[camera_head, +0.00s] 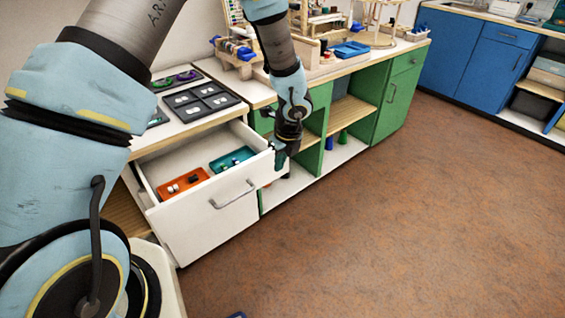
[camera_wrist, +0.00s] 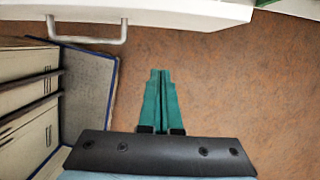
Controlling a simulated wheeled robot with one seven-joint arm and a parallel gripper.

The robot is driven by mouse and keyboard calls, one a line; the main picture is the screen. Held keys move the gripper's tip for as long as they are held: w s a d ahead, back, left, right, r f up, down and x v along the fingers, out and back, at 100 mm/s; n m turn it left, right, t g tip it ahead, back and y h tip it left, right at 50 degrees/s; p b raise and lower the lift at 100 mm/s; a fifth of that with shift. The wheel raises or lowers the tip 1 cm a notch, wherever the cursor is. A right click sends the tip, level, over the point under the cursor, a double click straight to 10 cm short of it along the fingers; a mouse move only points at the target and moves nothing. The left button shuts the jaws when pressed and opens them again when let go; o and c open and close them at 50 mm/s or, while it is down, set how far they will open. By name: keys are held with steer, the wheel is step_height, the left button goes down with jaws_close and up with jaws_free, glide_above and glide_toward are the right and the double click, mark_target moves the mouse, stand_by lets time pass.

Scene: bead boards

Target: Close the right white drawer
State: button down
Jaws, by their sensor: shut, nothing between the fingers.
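The white drawer (camera_head: 203,226) stands pulled open in the head view, with a grey bar handle (camera_head: 232,195) on its front. An orange tray (camera_head: 183,184) and a teal tray (camera_head: 232,160) lie inside it. My gripper (camera_head: 280,158) is shut and empty, fingers pointing down, by the right end of the drawer front. I cannot tell whether it touches the drawer. In the wrist view, the teal fingers of my gripper (camera_wrist: 161,78) are together over the floor. A white front edge (camera_wrist: 190,10) and a bar handle (camera_wrist: 88,31) show at the top of that view.
A dark tray (camera_head: 200,101) lies on the counter above the drawer. Green cabinets (camera_head: 368,102) with open shelves stand to the right, with wooden toys on top. Blue cabinets (camera_head: 490,60) stand at the back right. The brown floor (camera_head: 400,220) in front is clear.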

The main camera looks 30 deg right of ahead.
mark_target(267, 170)
steer(key=shift+w+a+f+p, duration=0.2)
steer(key=shift+w+f+p, duration=0.3)
steer(key=shift+w+f, duration=0.6)
steer(key=shift+w+a+f+p, duration=0.25)
steer(key=shift+w+f+p, duration=0.2)
steer(key=shift+w+f, duration=0.6)
steer(key=shift+w+a+f+p, duration=0.2)
steer(key=shift+w+f+p, duration=0.45)
steer(key=shift+f, duration=0.7)
steer(key=shift+w, duration=0.2)
